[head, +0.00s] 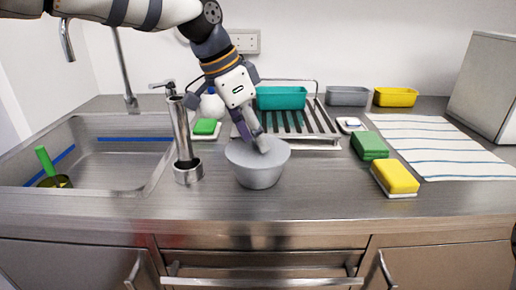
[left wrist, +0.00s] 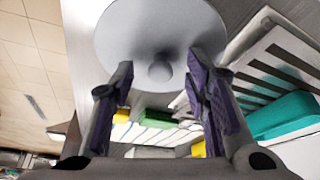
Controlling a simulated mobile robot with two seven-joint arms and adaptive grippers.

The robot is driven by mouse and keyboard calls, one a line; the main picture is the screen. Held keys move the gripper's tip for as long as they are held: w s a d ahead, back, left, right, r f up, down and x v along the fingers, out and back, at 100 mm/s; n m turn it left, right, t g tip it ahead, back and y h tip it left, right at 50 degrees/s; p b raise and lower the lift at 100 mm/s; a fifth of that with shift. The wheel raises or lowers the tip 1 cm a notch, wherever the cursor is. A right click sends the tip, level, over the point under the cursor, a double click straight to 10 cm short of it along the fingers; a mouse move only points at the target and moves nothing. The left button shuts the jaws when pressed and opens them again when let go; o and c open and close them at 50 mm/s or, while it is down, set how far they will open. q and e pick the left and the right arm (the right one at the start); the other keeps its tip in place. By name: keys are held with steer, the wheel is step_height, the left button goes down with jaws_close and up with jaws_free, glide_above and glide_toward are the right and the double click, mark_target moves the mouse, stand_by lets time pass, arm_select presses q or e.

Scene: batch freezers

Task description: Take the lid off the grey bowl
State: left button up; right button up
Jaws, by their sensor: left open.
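The grey bowl (head: 258,178) stands on the steel counter near its front middle. Its flat grey lid (head: 242,152) lies on top. My left gripper (head: 260,143) points down over the lid and hides the knob in the head view. In the left wrist view the round lid (left wrist: 150,28) fills the top middle, with its knob (left wrist: 160,71) between the tips of my two spread fingers. The fingers are open, and a gap shows on both sides of the knob. My right gripper is not in view.
A faucet column (head: 181,135) stands close left of the bowl, beside the sink (head: 100,165). A dish rack (head: 318,120) is behind. A green sponge (head: 369,145) and a yellow sponge (head: 396,177) lie to the right, near a striped towel (head: 440,145). The front counter is clear.

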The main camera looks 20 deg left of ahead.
arm_select(q)
steer(key=shift+d+f, duration=0.1)
steer(key=shift+f, duration=0.05)
steer(key=shift+c, duration=0.6)
jaws_close()
